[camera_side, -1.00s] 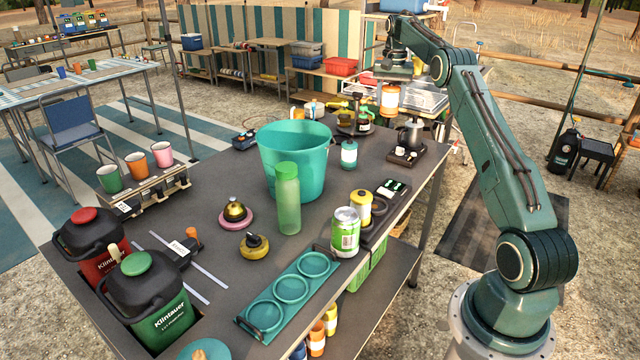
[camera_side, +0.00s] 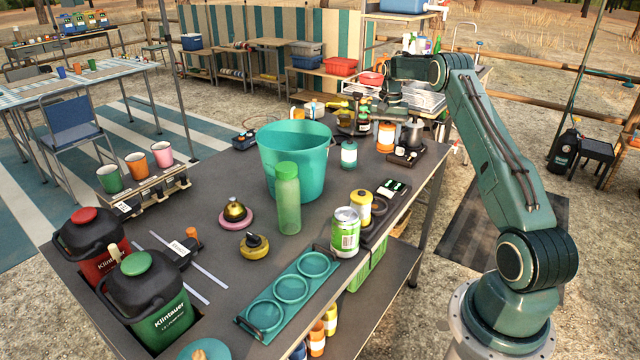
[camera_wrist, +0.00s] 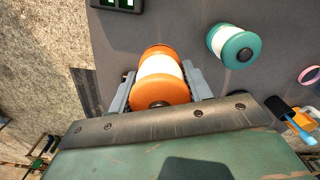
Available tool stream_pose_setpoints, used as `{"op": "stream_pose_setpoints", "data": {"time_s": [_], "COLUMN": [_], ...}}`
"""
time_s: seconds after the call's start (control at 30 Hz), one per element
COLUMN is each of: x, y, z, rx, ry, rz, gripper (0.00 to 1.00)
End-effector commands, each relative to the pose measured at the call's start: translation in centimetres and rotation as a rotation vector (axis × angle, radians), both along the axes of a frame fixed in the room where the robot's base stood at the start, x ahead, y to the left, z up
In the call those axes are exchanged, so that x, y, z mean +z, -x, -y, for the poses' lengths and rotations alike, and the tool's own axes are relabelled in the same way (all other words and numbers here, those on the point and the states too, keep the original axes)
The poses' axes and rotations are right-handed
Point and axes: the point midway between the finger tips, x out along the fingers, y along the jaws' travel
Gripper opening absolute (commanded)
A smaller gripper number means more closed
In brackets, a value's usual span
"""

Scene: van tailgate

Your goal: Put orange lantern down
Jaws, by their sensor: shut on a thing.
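The orange lantern (camera_side: 386,137), with a white middle band, is at the far right part of the dark table. It also shows in the wrist view (camera_wrist: 160,72), between the two grey fingers. My gripper (camera_side: 388,118) is above the lantern, shut on it. The lantern looks upright and at or very near the table top; I cannot tell whether its base touches. The teal lantern (camera_side: 349,153) stands apart to its left, and also shows in the wrist view (camera_wrist: 232,45).
A grinder-like pot (camera_side: 411,134) on a dark tray stands close right of the orange lantern. Bottles (camera_side: 363,120) stand close to its left. A teal bucket (camera_side: 294,160), a green bottle (camera_side: 287,200) and a green can (camera_side: 345,233) stand nearer. The table's right edge is close.

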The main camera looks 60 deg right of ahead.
Motion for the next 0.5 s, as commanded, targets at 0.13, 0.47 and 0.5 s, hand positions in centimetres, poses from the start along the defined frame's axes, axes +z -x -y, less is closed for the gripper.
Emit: {"op": "stream_pose_setpoints", "data": {"time_s": [0.13, 0.47, 0.5], "x": [-2.4, -3.7, -3.8], "y": [0.0, 0.0, 0.0], "z": [0.0, 0.1, 0.0], "rx": [0.000, 0.000, 0.000], "ry": [-0.001, 0.001, 0.001], "rz": [-0.002, 0.002, 0.002], "gripper": [0.23, 0.23, 0.23]}}
